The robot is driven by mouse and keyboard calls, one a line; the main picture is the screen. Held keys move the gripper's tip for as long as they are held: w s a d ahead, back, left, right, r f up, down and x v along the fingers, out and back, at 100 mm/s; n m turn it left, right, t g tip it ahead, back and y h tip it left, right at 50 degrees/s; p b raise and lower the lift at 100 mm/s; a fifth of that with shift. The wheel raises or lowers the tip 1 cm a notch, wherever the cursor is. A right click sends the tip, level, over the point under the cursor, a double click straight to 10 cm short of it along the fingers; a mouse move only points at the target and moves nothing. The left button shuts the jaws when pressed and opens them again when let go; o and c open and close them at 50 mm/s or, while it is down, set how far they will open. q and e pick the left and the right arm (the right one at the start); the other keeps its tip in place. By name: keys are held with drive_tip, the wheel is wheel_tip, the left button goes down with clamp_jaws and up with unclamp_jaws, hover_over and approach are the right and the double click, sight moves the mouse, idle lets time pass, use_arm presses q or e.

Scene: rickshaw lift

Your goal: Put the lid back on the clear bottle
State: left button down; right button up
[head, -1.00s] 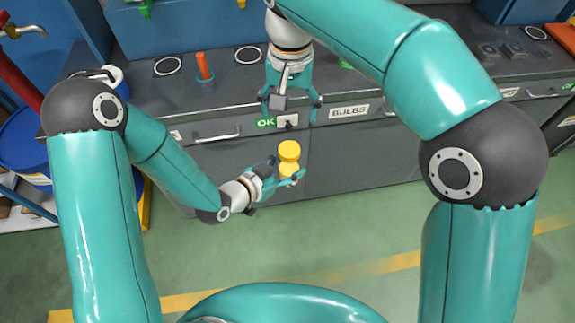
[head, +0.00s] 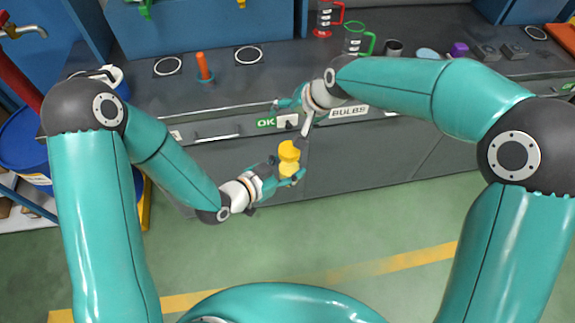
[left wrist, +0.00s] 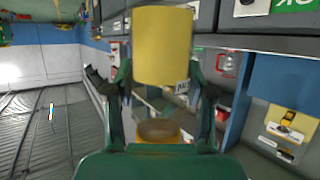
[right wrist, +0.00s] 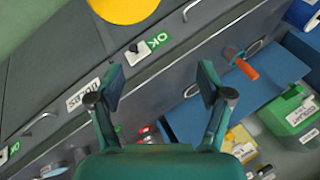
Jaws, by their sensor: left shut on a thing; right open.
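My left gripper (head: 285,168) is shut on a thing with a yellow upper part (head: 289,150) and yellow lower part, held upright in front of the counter. In the left wrist view a large yellow cylinder (left wrist: 162,45) stands above a clear, see-through section (left wrist: 160,108) between the fingers, with brownish yellow below. This looks like the clear bottle; I cannot tell whether the yellow cylinder is its lid. My right gripper (head: 290,114) is open and empty, just above and behind the bottle, pointing left. In the right wrist view its fingers (right wrist: 160,80) are spread, with a yellow round top (right wrist: 125,8) at the upper edge.
The dark counter (head: 215,100) behind carries an orange peg (head: 203,68), white rings, a red-handled jar (head: 325,20) and a green-handled jar (head: 356,40). Drawer handles (head: 215,137) stick out from its front. A blue barrel (head: 25,145) stands left. The green floor in front is clear.

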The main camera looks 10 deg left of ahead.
drive_tip(key=s+d+f+m+t+h, duration=0.15)
drive_tip(key=s+d+f, duration=0.25)
drive_tip(key=d+f, duration=0.8)
drive_tip(key=s+d+f+g, duration=0.2)
drive_tip(key=s+f, duration=0.5)
drive_tip(key=s, duration=0.3)
drive_tip(key=s+d+f+g, duration=0.2)
drive_tip(key=s+f, duration=0.6)
drive_tip(key=s, duration=0.3)
drive_tip(key=shift+s+d+f+n+g, duration=0.25)
drive_tip(key=shift+f+n+g, duration=0.1)
drive_tip(key=shift+n, duration=0.1)
use_arm(q)
drive_tip(key=shift+w, duration=0.1)
